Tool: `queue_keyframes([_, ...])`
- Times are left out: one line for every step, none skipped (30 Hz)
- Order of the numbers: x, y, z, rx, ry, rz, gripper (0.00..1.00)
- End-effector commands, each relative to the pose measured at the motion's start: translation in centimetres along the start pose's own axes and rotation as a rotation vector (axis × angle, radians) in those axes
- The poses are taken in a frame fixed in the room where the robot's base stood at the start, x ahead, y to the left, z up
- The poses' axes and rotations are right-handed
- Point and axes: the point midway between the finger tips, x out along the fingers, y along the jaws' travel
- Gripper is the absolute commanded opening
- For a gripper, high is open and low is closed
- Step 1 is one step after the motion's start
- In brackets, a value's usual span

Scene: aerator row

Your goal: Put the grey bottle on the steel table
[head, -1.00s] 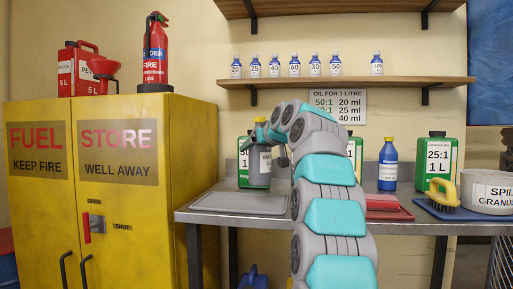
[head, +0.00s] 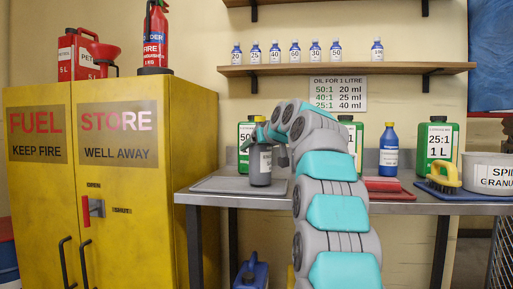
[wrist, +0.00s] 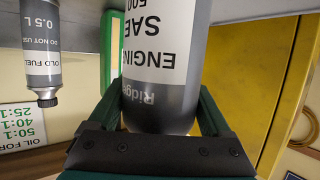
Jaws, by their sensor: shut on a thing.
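My gripper (head: 265,142) is shut on a grey bottle (head: 260,168) with a white label. The bottle looks upright over the grey mat (head: 215,185) on the left of the steel table (head: 415,207). I cannot tell whether its base touches the mat. In the wrist view, which is upside down, the jaws (wrist: 162,105) hold the bottle (wrist: 160,95), whose label reads "ENGINE" and "SAE". A second grey bottle (wrist: 41,50), marked "OLD FUEL", also shows there; I do not make it out in the head view.
A green jug (head: 244,140) stands close behind the held bottle. A blue bottle (head: 388,152), a red tray (head: 386,188), another green jug (head: 436,145), a brush (head: 442,178) and a white tub (head: 490,172) fill the right side. A yellow cabinet (head: 165,220) stands left.

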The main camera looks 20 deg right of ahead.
Motion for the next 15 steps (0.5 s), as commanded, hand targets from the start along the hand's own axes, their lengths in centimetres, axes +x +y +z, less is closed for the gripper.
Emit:
queue_keyframes([0.01,-0.01,0.06,0.0,0.001,0.0,0.12])
queue_keyframes([0.03,-0.01,0.1,0.0,0.001,0.0,0.12])
queue_keyframes([0.05,-0.01,0.17,0.0,0.001,0.0,0.12])
queue_keyframes([0.07,-0.01,0.23,0.0,0.001,0.0,0.12])
queue_keyframes([0.09,-0.01,0.29,0.0,0.001,0.0,0.12])
queue_keyframes([0.11,-0.01,0.36,0.0,0.001,0.0,0.12])
queue_keyframes([0.13,-0.01,0.41,0.0,0.001,0.0,0.12])
queue_keyframes([0.15,-0.01,0.47,0.0,0.0,0.0,0.12])
queue_keyframes([0.17,-0.01,0.53,0.0,0.001,0.0,0.12])
queue_keyframes([0.19,-0.01,0.58,0.0,0.0,0.0,0.12])
queue_keyframes([0.21,0.0,0.63,0.0,0.001,0.0,0.12])
queue_keyframes([0.23,0.0,0.7,0.0,0.001,0.0,0.12])
queue_keyframes([0.2,0.0,0.6,0.0,0.001,0.0,0.86])
queue_keyframes([0.2,0.01,0.59,0.0,0.0,0.0,0.9])
queue_keyframes([0.2,0.0,0.59,0.0,0.0,0.0,0.94])
